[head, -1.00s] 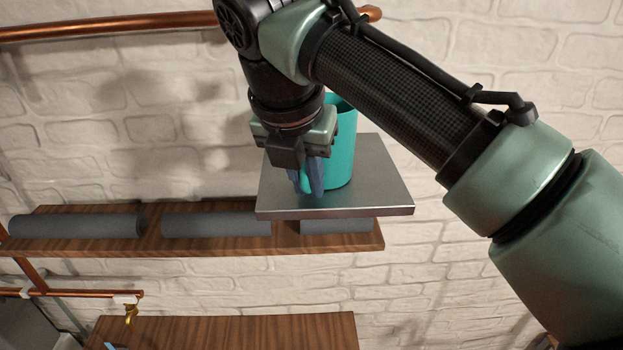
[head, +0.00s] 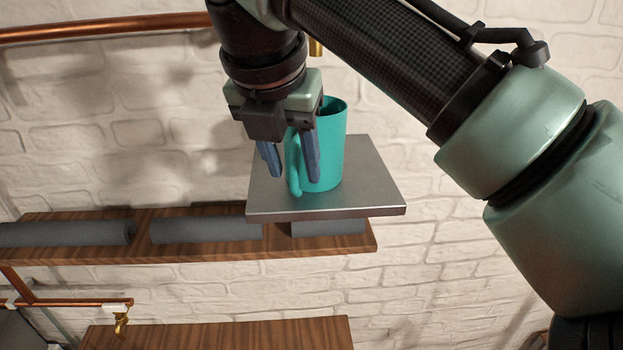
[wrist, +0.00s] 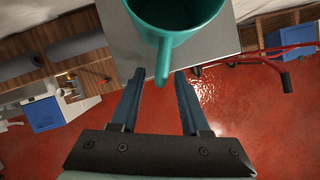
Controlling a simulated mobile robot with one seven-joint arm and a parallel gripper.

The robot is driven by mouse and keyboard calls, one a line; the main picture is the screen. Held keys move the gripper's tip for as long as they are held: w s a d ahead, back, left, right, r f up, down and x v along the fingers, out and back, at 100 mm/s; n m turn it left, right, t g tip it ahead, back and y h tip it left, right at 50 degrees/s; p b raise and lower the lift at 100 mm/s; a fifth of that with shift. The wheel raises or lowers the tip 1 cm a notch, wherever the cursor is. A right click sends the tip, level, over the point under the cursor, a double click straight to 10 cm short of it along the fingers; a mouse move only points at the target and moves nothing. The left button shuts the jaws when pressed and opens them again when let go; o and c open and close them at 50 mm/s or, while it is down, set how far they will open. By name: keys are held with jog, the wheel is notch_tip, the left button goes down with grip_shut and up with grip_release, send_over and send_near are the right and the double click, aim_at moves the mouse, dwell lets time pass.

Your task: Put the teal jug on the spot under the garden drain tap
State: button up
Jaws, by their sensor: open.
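The teal jug (head: 329,150) stands upright on a grey metal plate (head: 365,195) against the brick wall. Its handle faces my gripper (head: 294,176), which is open with blue fingers, just left of the jug in the head view. In the wrist view the jug (wrist: 180,15) is at the top, its handle pointing down between my spread fingers, which do not visibly grip it. A brass fitting (head: 316,47) shows above the jug, mostly hidden by my arm. A brass tap (head: 121,322) hangs from a copper pipe at lower left. I cannot tell which is the drain tap.
A wooden shelf (head: 200,252) with grey rolls (head: 205,230) runs below the plate. Another wooden surface (head: 220,335) lies lower. A copper pipe (head: 100,28) crosses the wall above. The wrist view shows blue bins (wrist: 43,113), red tubing (wrist: 265,55) and red floor (wrist: 240,110).

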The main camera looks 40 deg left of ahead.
jog(key=v, duration=0.8)
jog(key=w+a+r+m+t+y, duration=0.2)
jog(key=a+r+m+y, duration=0.1)
jog(key=a+m+y, duration=0.35)
jog(key=w+d+r+m+t+y, duration=0.4)
jog(key=d+r+m+t+y, duration=0.15)
jog(key=r+m, duration=0.3)
jog(key=s+d+r+m+t+h, duration=0.1)
jog(key=d+m+t+h, duration=0.6)
jog(key=d+m, duration=0.6)
jog(key=s+d+r+m+t+h, duration=0.1)
jog(key=d+m+t+h, duration=0.6)
jog(key=d+m, duration=0.7)
jog(key=shift+s+d+r+t+h+b, duration=0.4)
jog(key=shift+s+d+t, duration=0.2)
jog(key=shift+d+t, duration=0.5)
jog(key=shift+d, duration=0.1)
